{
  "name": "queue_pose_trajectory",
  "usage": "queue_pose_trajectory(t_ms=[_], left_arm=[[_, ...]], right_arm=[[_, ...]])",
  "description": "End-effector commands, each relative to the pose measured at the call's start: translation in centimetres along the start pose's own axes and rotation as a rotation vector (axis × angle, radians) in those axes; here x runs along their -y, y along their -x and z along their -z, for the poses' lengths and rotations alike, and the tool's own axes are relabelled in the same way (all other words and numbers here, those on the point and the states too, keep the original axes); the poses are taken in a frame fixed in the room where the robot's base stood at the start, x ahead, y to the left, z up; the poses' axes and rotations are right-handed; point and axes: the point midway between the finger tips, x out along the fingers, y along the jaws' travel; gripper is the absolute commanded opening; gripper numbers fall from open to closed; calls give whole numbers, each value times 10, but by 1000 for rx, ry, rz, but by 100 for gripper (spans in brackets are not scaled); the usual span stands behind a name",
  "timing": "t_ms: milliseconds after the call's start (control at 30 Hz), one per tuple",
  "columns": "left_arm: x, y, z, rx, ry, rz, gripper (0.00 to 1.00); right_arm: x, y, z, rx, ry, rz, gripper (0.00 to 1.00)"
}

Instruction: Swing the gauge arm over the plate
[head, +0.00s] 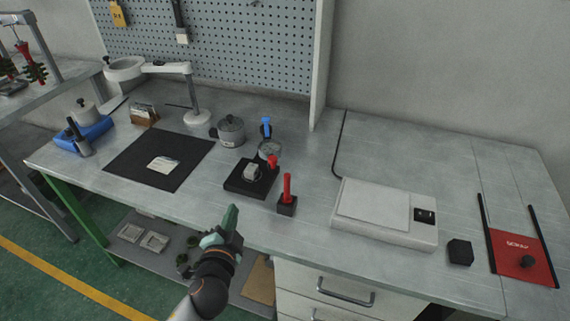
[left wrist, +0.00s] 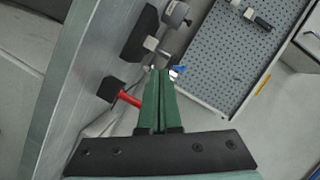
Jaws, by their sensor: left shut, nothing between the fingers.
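A small black plate (head: 245,188) lies on the bench in the head view, with a grey block (head: 251,171) on it. At its back right is what looks like the gauge, with a round grey part (head: 270,148), a blue top (head: 266,127) and a red piece (head: 272,161). I cannot tell clearly which part is its arm. My left gripper (head: 234,217) is shut and empty, in front of the bench's front edge, apart from the plate. In the left wrist view its closed green fingers (left wrist: 161,76) point toward a blue piece (left wrist: 179,69); the black plate (left wrist: 139,32) is at upper left.
A red stick on a black block (head: 287,205) stands right of the plate, near the front edge. A grey pot (head: 230,131) stands behind. A dark mat (head: 128,168) lies left, a white flat device (head: 385,210) right. A lamp (head: 192,95) stands at the back left.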

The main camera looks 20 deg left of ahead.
Motion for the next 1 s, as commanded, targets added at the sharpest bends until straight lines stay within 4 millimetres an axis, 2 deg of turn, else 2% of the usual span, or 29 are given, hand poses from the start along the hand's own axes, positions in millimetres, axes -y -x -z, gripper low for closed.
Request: queue_pose_trajectory(t_ms=[100, 200, 300, 533, 1000], left_arm=[[7, -16, 42, -179, -205, 94, 0], [3, -20, 67, -291, -341, 132, 0], [-3, -22, 81, -357, -423, 145, 0], [-5, -34, 93, -386, -459, 151, 0], [-2, -102, 121, -384, -456, 150, 0]], right_arm=[[0, 0, 0, 0, 0, 0, 0], [0, 0, 0, 0, 0, 0, 0], [0, 0, 0, 0, 0, 0, 0], [0, 3, 3, 0, 0, 0, 0], [1, 7, 8, 0, 0, 0, 0]])
